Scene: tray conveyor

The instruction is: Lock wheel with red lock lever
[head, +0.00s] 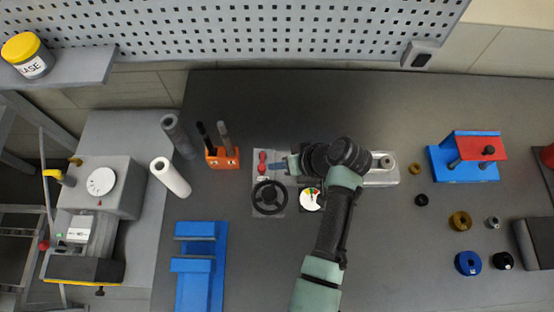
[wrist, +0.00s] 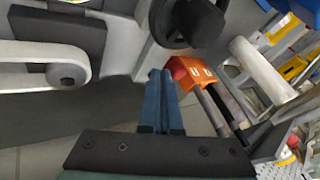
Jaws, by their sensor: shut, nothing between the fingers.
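The black wheel (head: 270,198) sits on a light plate on the table, and part of it shows at the top of the wrist view (wrist: 176,22). The red lock lever (head: 262,163) stands just above the wheel in the head view. My gripper (head: 273,167) is beside the lever on its right, its fingertips pointing left at it. In the wrist view my gripper's blue fingers (wrist: 157,75) are together with nothing between them.
An orange holder (head: 222,158) with dark upright tools stands left of the lever. A white cylinder (head: 170,177) is farther left. A round gauge (head: 311,199) is right of the wheel. A metal block (head: 381,178) lies behind my wrist. The table above the lever is clear.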

